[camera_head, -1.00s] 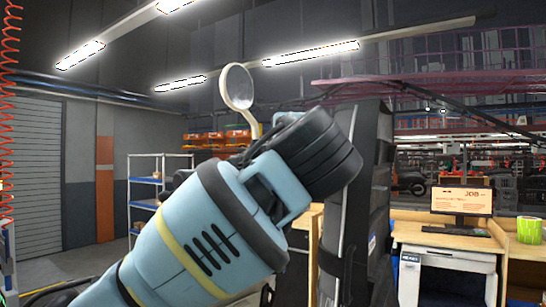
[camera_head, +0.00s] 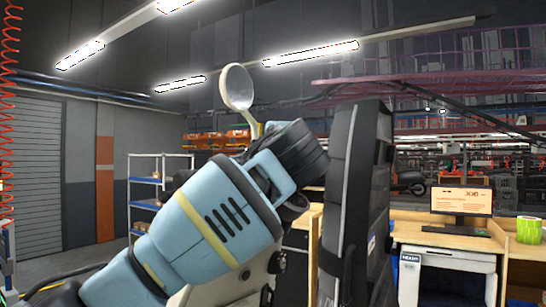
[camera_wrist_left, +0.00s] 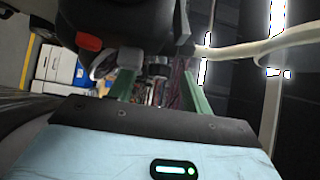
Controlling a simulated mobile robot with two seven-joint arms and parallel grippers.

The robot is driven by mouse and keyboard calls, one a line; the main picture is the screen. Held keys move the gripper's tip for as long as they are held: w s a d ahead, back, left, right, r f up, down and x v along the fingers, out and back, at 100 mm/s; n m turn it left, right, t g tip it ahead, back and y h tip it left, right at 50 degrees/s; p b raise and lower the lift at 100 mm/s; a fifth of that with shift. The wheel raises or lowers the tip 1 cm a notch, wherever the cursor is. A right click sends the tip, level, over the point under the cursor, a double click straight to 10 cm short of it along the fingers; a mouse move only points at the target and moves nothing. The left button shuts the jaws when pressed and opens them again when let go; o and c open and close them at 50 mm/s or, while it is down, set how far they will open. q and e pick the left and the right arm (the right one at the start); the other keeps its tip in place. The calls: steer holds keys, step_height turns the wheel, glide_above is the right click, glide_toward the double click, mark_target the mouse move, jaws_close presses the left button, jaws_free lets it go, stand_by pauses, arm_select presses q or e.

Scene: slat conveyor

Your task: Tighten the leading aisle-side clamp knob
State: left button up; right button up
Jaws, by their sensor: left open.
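My left arm crosses the middle of the head view, its black wrist end pointing up and right. Its fingers are hidden there. In the left wrist view my left gripper (camera_wrist_left: 158,82) shows two green fingers, spread apart with nothing visibly held between them. A black part with a red block (camera_wrist_left: 88,42) lies just beyond and above the fingers. A small grey rounded piece (camera_wrist_left: 103,64) is beside the left finger; I cannot tell whether it is a knob. I cannot clearly identify the clamp knob in either view. My right gripper is not in view.
A round mirror (camera_head: 237,87) on a cream stalk rises behind my wrist. A cream tube (camera_wrist_left: 245,48) crosses the wrist view's upper right. A tall black panel (camera_head: 355,175) stands right of my wrist. A desk with a monitor (camera_head: 461,201) is farther right, shelving (camera_head: 146,190) at left.

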arm_select(q)
steer(key=shift+c, duration=0.2)
steer(key=c, duration=0.9)
steer(key=n+t+y, duration=0.1)
steer(key=n+t, duration=0.1)
steer(key=n, duration=0.1)
steer(key=f+n+t+y, duration=0.1)
steer(key=n+t, duration=0.1)
steer(key=shift+w+d+n+t+b, duration=0.1)
steer(key=shift+d+n+t+b, duration=0.05)
steer(key=shift+n+t+b, duration=0.25)
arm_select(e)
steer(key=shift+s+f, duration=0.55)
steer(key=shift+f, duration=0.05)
arm_select(q)
steer(key=shift+y, duration=0.4)
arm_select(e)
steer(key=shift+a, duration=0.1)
